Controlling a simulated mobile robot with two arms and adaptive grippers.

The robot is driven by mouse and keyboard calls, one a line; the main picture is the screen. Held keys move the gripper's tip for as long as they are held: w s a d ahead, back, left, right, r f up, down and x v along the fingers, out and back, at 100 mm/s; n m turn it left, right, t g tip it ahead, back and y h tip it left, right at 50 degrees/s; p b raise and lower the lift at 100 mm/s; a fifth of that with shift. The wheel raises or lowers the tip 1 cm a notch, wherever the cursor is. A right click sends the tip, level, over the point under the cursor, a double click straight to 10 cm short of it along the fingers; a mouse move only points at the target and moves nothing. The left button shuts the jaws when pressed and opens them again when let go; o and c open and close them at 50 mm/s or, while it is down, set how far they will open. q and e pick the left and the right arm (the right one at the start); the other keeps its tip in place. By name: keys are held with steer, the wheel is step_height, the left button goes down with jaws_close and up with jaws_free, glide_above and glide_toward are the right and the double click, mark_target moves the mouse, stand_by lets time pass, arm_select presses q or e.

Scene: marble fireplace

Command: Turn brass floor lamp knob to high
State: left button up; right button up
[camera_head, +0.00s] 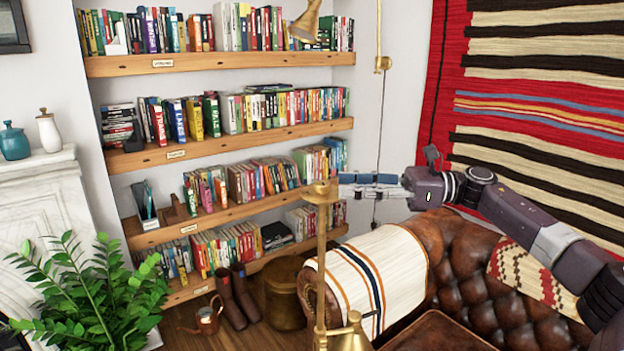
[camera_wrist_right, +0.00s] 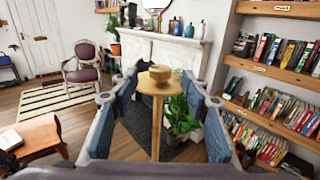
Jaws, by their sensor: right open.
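A brass floor lamp (camera_head: 321,260) stands upright in front of the sofa arm in the head view. A flat, wider brass piece tops its pole. In the right wrist view, a small round knob (camera_wrist_right: 160,73) sits on that brass top, with the pole (camera_wrist_right: 156,128) running down below. My right gripper (camera_head: 343,186) reaches in from the right at the height of the lamp's top. In the wrist view its blue-padded fingers (camera_wrist_right: 157,102) are open, one on each side of the lamp's top. I see no contact with the knob. My left gripper is not in view.
A brown leather sofa (camera_head: 468,262) with a striped throw (camera_head: 372,270) stands behind and right of the lamp. Full bookshelves (camera_head: 225,143) are behind it. A plant (camera_head: 92,290) stands at the lower left. A brass shade (camera_head: 350,334) shows low beside the pole.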

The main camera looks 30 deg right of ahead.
mark_target(322, 182)
steer(key=p+x, duration=0.1)
steer(key=x, duration=0.1)
steer(key=p+x, duration=0.1)
steer(key=x, duration=0.2)
steer(key=shift+w+a+r+p, duration=0.15)
steer(key=shift+a+r+p, duration=0.05)
steer(key=shift+p, duration=0.1)
steer(key=shift+w+a+f, duration=0.1)
steer(key=shift+w+a, duration=0.1)
steer(key=shift+a, duration=0.05)
steer(key=shift+c, duration=0.4)
